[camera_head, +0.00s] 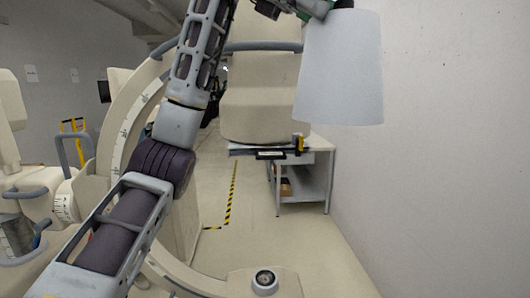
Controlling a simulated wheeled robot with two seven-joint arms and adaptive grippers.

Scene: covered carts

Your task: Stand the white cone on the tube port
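The white cone (340,75) hangs upright in the air at the upper right, narrow end up and wide end down. My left arm rises from the lower left. Its gripper (318,8), cut off by the top edge, is at the cone's narrow top and appears shut on it; the fingertips are only partly visible. A round dark-ringed fitting (265,280) on a beige base at the bottom middle looks like the tube port. The cone is well above it, to its right, and apart from it. My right gripper is out of view.
A large beige C-shaped machine (122,125) stands at the left, with a beige housing (262,95) behind the arm. A white table (318,170) stands behind the cone. The right wall is bare. Open floor (300,240) lies in the middle, with yellow-black tape (231,195).

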